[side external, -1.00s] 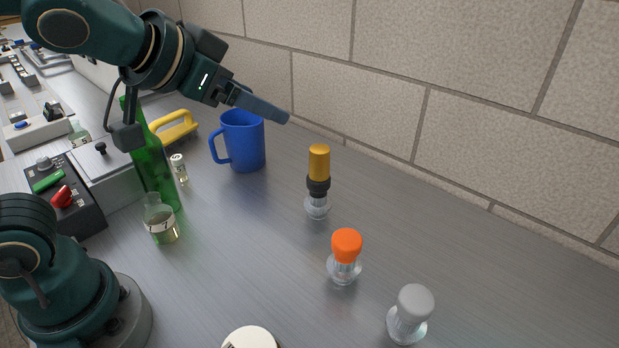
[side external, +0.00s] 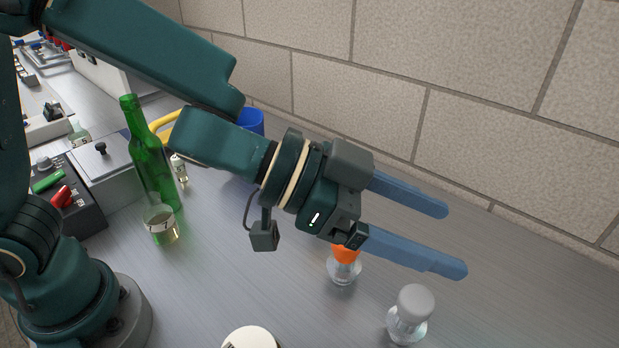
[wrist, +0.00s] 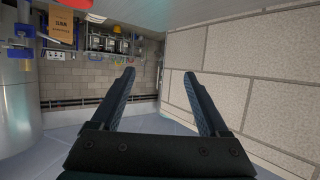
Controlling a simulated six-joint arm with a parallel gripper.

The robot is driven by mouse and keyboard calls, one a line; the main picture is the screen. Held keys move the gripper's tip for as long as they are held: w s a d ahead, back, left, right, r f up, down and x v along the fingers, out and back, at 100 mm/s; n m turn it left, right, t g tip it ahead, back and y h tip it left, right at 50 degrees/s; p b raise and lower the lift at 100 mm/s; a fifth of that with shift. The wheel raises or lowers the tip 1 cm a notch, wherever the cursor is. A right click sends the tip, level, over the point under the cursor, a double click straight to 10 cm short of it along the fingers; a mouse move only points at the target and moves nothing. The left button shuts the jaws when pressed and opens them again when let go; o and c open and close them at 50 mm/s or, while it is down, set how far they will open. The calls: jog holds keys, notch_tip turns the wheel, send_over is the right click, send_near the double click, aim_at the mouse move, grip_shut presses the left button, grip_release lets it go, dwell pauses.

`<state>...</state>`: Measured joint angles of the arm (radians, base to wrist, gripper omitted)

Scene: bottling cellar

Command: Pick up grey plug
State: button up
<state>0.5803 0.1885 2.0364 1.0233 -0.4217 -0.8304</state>
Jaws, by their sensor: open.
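The grey plug (side external: 416,301) sits on top of a small clear glass holder (side external: 405,328) at the lower right of the bench in the side view. My gripper (side external: 456,239) is open and empty, its two blue fingers spread and pointing right. In the picture its fingers are above the grey plug, apart from it. In the wrist view my gripper (wrist: 158,73) points across the room towards a far wall, and the grey plug does not show there.
An orange plug (side external: 345,255) in a glass holder stands under my gripper, partly hidden. A green bottle (side external: 150,160), a small flask (side external: 162,227), a blue mug (side external: 250,122) and a white round object (side external: 249,338) stand around. A block wall (side external: 470,110) borders the bench.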

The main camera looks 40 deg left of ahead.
aim_at(400, 306)
notch_tip(400, 306, down, 14)
jog(key=shift+w+r, duration=0.1)
jog(key=shift+x, duration=2.5)
grip_shut()
